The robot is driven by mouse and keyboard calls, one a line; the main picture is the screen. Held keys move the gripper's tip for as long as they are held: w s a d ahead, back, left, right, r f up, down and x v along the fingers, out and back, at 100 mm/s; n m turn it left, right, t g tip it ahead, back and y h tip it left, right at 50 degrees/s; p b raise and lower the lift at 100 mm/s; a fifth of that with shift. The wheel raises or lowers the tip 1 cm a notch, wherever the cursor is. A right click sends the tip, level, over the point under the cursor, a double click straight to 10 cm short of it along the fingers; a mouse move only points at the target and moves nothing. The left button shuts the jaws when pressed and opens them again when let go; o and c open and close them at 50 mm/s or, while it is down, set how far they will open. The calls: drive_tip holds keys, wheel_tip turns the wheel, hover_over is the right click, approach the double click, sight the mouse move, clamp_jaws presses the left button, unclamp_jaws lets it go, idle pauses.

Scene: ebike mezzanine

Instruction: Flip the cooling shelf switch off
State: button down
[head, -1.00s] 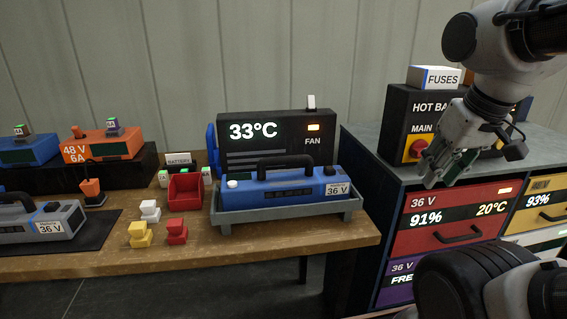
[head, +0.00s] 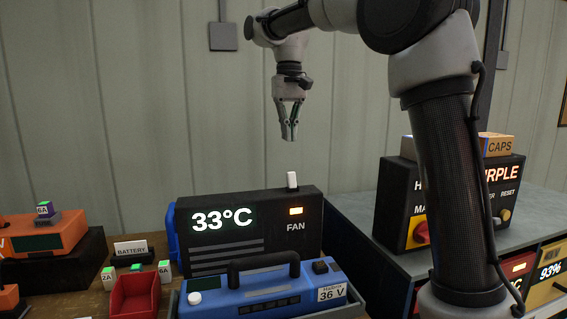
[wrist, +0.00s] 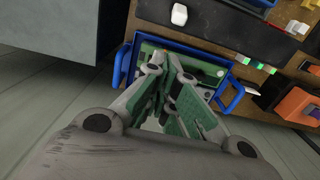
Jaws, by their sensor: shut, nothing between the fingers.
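The black cooling unit (head: 255,258) stands at the back of the wooden bench. It shows 33°C and a lit orange lamp above the word FAN. Its small white switch (head: 292,180) sticks up from the top, near the right end. The white switch also shows at the top of the wrist view (wrist: 180,14), on the black top. My gripper (head: 289,136) points down above the switch, apart from it, with its fingers shut and empty. In the wrist view, my gripper's fingers (wrist: 180,95) overlap a blue-framed thing beyond them.
A blue 36 V battery pack (head: 270,288) with a black handle lies in front of the unit. A red bin (head: 134,296) and small labelled blocks sit to its left. The dark box with the MAIN knob (head: 417,232) stands on the cabinet at right. Air around my gripper is clear.

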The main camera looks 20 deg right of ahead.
sight(291, 180)
drive_tip(key=shift+w+a, duration=0.3)
drive_tip(key=shift+w, duration=0.25)
drive_tip(key=shift+w+a, duration=0.3)
drive_tip(key=shift+w, duration=0.25)
drive_tip(key=s+f, duration=0.4)
drive_tip(key=f, duration=0.4)
drive_tip(key=shift+s+f, duration=0.15)
drive_tip(key=shift+f, duration=0.1)
